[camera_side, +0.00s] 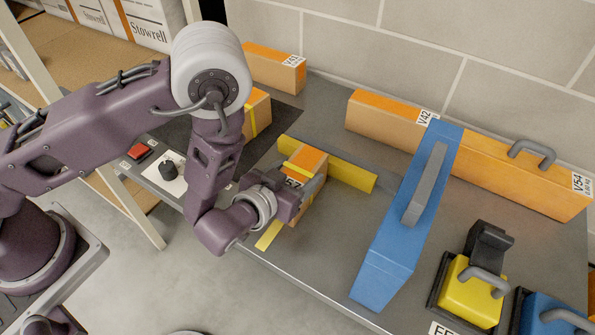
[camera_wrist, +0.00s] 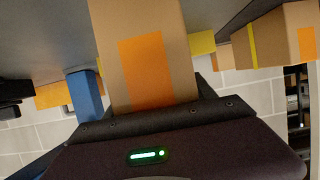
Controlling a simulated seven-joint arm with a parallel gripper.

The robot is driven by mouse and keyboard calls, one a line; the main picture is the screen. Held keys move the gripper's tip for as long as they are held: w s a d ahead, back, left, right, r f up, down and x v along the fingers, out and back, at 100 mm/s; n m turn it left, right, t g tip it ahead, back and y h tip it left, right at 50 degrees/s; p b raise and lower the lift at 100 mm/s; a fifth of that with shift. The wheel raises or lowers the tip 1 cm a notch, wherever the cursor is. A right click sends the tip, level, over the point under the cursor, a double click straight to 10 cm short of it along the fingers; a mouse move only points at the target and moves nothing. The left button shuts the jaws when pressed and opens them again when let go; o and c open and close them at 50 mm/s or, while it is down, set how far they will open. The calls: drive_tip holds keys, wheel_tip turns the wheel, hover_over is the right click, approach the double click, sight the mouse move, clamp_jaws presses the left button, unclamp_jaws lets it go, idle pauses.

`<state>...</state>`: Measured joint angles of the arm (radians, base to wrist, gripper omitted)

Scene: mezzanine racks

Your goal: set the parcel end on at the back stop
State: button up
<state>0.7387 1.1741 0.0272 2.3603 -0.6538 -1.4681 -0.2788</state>
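The parcel is a tan cardboard box with an orange patch and a printed label (camera_side: 312,158). My gripper (camera_side: 303,187) has its fingers at the parcel's sides; a grey finger lies along its right side. In the wrist view the parcel (camera_wrist: 118,25) runs up from the palm, with dark finger edges against both sides. The lower part of the parcel is partly hidden by the gripper in the side view, and I cannot tell if it touches the table. A yellow bar (camera_side: 350,174), which looks like the back stop, lies just behind the parcel.
Orange-topped boxes (camera_side: 390,125) line the wall, and another taped box (camera_side: 256,115) stands behind my arm. A yellow block (camera_side: 470,300) is at front right. A red button (camera_side: 139,151) is at left.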

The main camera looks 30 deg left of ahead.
drive_tip(key=shift+o, duration=1.4)
drive_tip(key=shift+r, duration=0.1)
drive_tip(key=v, duration=0.2)
drive_tip(key=shift+s+r, duration=0.15)
drive_tip(key=shift+s, duration=0.15)
wheel_tip(320, 180, up, 7)
drive_tip(key=shift+s+r, duration=0.15)
